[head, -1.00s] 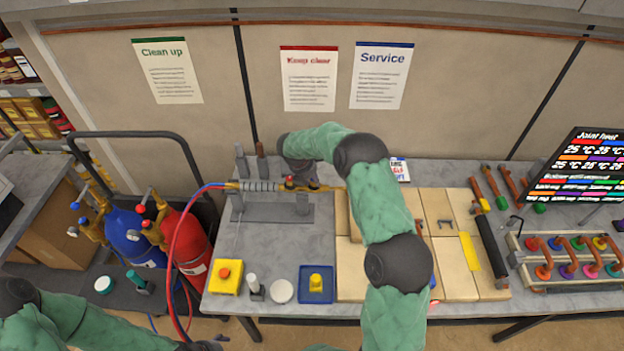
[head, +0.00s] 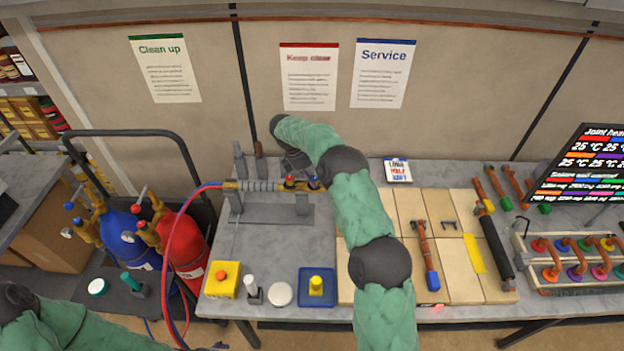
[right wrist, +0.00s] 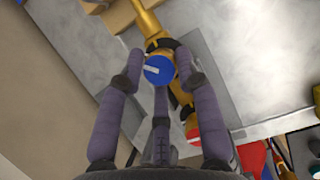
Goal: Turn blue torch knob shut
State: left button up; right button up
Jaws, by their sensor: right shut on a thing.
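The brass torch (head: 262,186) lies in a grey stand at the back left of the bench. Its red knob (head: 289,181) and blue knob (head: 314,183) sit side by side near its right end. My right gripper (head: 302,168) is over this end from behind. In the right wrist view, the blue knob (right wrist: 158,69), with a white line on top, sits between the fingertips of my right gripper (right wrist: 158,74), which are shut on it. The red knob (right wrist: 193,131) is partly hidden by a finger. My left gripper (head: 208,347) is only partly seen at the bottom edge.
Red and blue hoses (head: 172,235) run from the torch toward the gas cylinders (head: 187,247) on the left. A yellow button box (head: 222,280) and a blue tray (head: 316,299) stand at the front. Pale boards (head: 455,270) bear a copper tube (head: 425,250).

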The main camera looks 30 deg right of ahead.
jog(key=m, duration=0.2)
jog(key=m+g, duration=0.1)
jog(key=shift+f+m+y, duration=0.2)
jog(key=shift+m+y, duration=0.2)
jog(key=m, duration=0.2)
jog(key=m+g+y, duration=0.1)
jog(key=m, duration=0.1)
jog(key=shift+d+m+y, duration=0.1)
jog(key=shift+m+y, duration=0.2)
jog(key=o, duration=1.1)
jog(key=shift+w, duration=0.1)
jog(key=shift+r, duration=0.15)
jog(key=shift+r, duration=0.2)
notch_tip(320, 180, up, 10)
jog(key=shift+f, duration=0.25)
